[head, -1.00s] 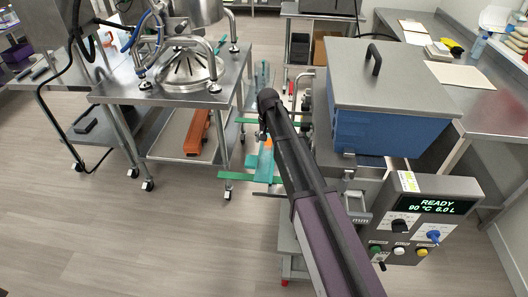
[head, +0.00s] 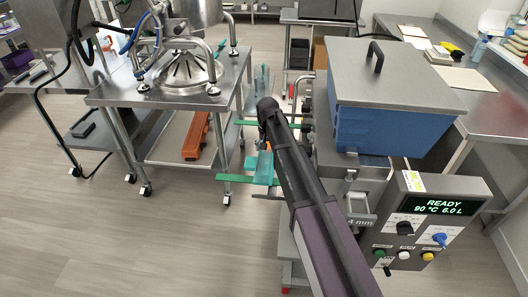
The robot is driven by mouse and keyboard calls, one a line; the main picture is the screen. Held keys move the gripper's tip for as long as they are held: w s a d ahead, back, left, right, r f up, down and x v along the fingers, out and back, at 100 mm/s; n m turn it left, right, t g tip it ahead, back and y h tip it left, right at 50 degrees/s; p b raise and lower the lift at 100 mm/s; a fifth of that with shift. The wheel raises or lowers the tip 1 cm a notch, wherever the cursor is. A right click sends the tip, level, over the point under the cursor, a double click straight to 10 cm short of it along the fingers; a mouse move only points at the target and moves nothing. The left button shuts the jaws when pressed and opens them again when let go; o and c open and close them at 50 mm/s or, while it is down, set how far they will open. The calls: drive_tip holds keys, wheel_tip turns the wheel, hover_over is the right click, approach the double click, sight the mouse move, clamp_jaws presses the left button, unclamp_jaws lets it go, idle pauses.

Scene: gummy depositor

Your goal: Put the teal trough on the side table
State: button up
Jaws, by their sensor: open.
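A teal trough (head: 264,168) shows just below the end of my arm, between the steel cart and the blue depositor, near a green strip (head: 232,178). My arm covers part of it. My gripper (head: 263,137) is at the arm's far end, over or beside the trough. The fingers are mostly hidden behind the wrist, and no hold on the trough shows. I cannot tell whether they touch it. Which surface is the side table is not clear from this view.
A steel cart (head: 118,96) with a funnel-like vessel stands left, with an orange-brown trough (head: 196,137) on its lower shelf. The blue depositor (head: 385,118) and its control panel (head: 440,215) stand close at right. A bench (head: 493,112) runs behind them. The floor at left is clear.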

clamp_jaws()
drive_tip(key=shift+r, duration=0.15)
idle(0.4)
wheel_tip(320, 180, up, 3)
drive_tip(key=p, duration=0.3)
drive_tip(key=s+a, duration=0.2)
drive_tip(key=s, duration=0.3)
drive_tip(key=s+a+r+p, duration=0.1)
drive_tip(key=s+a, duration=0.1)
drive_tip(key=s, duration=0.3)
drive_tip(key=s+a+p, duration=0.1)
drive_tip(key=s+a, duration=0.1)
drive_tip(key=s, duration=0.3)
drive_tip(key=shift+r, duration=0.35)
drive_tip(key=shift+w, duration=0.1)
